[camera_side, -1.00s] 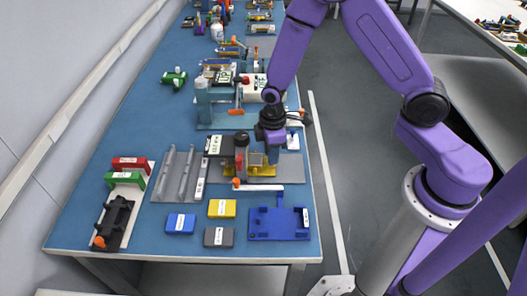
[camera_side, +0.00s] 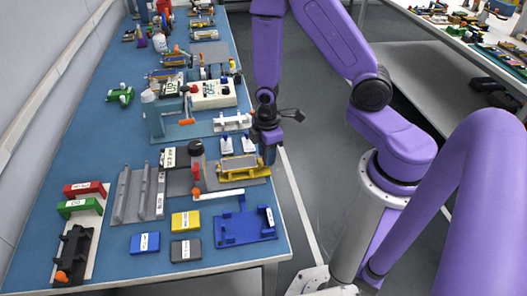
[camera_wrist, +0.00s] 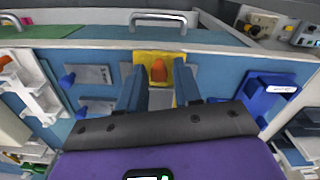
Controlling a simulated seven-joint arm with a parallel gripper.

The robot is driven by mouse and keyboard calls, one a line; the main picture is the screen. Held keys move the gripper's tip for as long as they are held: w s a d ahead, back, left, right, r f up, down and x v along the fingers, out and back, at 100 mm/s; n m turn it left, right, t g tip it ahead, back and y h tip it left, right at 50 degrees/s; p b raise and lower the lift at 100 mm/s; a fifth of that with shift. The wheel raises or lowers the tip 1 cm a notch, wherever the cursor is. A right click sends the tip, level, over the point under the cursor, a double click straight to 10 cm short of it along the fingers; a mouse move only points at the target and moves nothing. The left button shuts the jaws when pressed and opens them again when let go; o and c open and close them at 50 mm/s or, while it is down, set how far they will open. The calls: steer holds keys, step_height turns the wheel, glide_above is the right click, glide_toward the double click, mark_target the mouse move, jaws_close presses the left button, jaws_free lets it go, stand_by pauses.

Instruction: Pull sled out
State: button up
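The yellow sled (camera_side: 231,175) sits on a grey base plate (camera_side: 209,187) to the right of the upright post (camera_side: 197,160) with a red lever. A flat silver-grey block (camera_side: 238,163) lies on it. My gripper (camera_side: 268,155) is low at the sled's right end. In the wrist view the sled's yellow end (camera_wrist: 172,57) carries an orange knob (camera_wrist: 159,71). The knob shows between the two dark blue fingers of my gripper (camera_wrist: 159,75), with a gap on each side. Fingertip height relative to the knob is unclear.
A blue tray (camera_side: 246,228) lies in front of the sled, with yellow (camera_side: 186,221), blue (camera_side: 145,243) and grey (camera_side: 186,249) blocks to its left. White fixtures (camera_side: 232,122) stand behind. The table's right edge is close to my gripper.

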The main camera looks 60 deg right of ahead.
steer(key=shift+o, duration=0.6)
steer(key=shift+s, duration=0.2)
steer(key=shift+w, duration=0.1)
steer(key=shift+r, duration=0.15)
steer(key=shift+w+r, duration=0.1)
steer(key=shift+r, duration=0.5)
step_height(320, 180, up, 16)
steer(key=s+a+r, duration=0.1)
steer(key=s+a, duration=0.1)
steer(key=s, duration=0.6)
steer(key=s+a+r+n, duration=0.1)
steer(key=s+a, duration=0.1)
steer(key=s, duration=0.6)
steer(key=shift+s+a+r, duration=0.15)
steer(key=shift+s+r, duration=0.05)
steer(key=shift+r, duration=0.2)
